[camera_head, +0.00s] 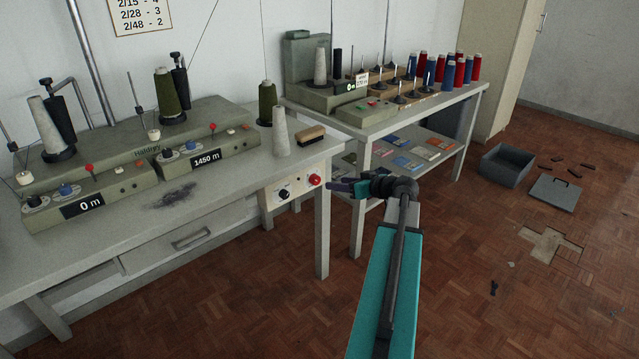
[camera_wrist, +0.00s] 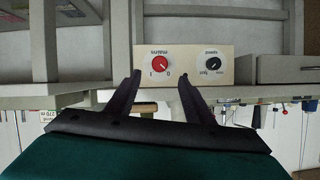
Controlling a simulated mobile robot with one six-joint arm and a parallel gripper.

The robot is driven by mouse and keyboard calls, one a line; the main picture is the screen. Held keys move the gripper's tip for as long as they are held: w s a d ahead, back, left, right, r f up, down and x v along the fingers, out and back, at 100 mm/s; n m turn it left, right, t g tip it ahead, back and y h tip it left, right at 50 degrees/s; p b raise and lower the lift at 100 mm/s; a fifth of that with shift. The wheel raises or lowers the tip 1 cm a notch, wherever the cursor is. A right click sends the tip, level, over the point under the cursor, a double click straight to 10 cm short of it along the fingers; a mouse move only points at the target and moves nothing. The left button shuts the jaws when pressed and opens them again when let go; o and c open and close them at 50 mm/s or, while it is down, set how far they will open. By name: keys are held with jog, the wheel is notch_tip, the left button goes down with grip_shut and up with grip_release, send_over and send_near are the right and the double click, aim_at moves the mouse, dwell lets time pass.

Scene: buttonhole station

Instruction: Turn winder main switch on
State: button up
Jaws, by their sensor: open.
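The red round switch (camera_head: 314,181) sits on a cream panel (camera_head: 290,187) at the front right corner of the winder table. In the wrist view the red switch (camera_wrist: 160,63) has I and 0 marks beneath it, and its pale pointer appears to lean toward the 0. My gripper (camera_head: 335,187) is just right of the panel in the head view. In the wrist view my gripper (camera_wrist: 159,77) is open and empty, its two dark fingers apart on either side of the switch's picture position. I see no contact with the switch.
A black knob (camera_head: 284,194) shares the panel beside the switch. The winder (camera_head: 140,150) with cones and 0 m and 1450 m displays stands on the table (camera_head: 225,185). A second table (camera_head: 440,108) with spools stands behind my arm.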

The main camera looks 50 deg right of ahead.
aim_at(317, 182)
jog(key=x, duration=1)
jog(key=shift+w+d+f, duration=0.1)
jog(key=shift+w+f, duration=0.05)
jog(key=shift+w, duration=0.15)
jog(key=c, duration=1)
jog(key=shift+c, duration=0.2)
